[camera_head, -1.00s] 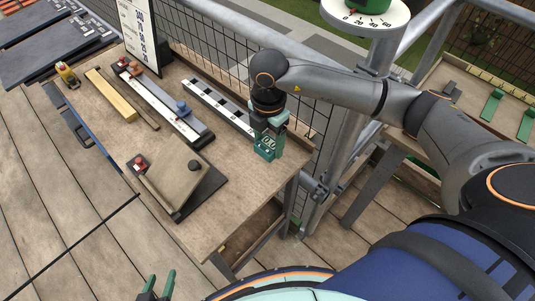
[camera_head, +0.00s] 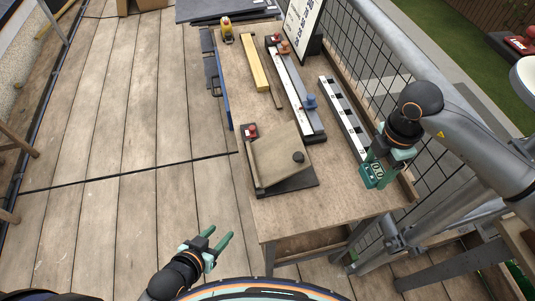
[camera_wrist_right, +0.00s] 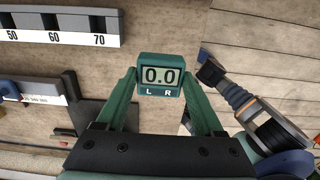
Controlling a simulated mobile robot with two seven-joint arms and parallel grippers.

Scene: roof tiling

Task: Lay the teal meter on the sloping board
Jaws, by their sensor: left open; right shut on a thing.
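The teal meter (camera_head: 373,175) is held in my right gripper (camera_head: 378,160) over the right edge of the workbench. In the right wrist view the teal meter (camera_wrist_right: 161,75) sits between both fingers, its display reading 0.0 with L and R below. The sloping board (camera_head: 281,158) is a tan wooden panel tilted on a dark base on the bench, to the left of the meter and apart from it. A dark round knob sits on its right part. My left gripper (camera_head: 222,244) is open and empty over the deck, left of the bench's front end.
The workbench (camera_head: 330,206) also carries a long rail with a blue slider (camera_head: 309,102), a black-and-white scale bar (camera_head: 343,117), a yellow bar (camera_head: 254,70) and a yellow-red item (camera_head: 227,31). A wire-mesh railing (camera_head: 385,85) runs along its right side.

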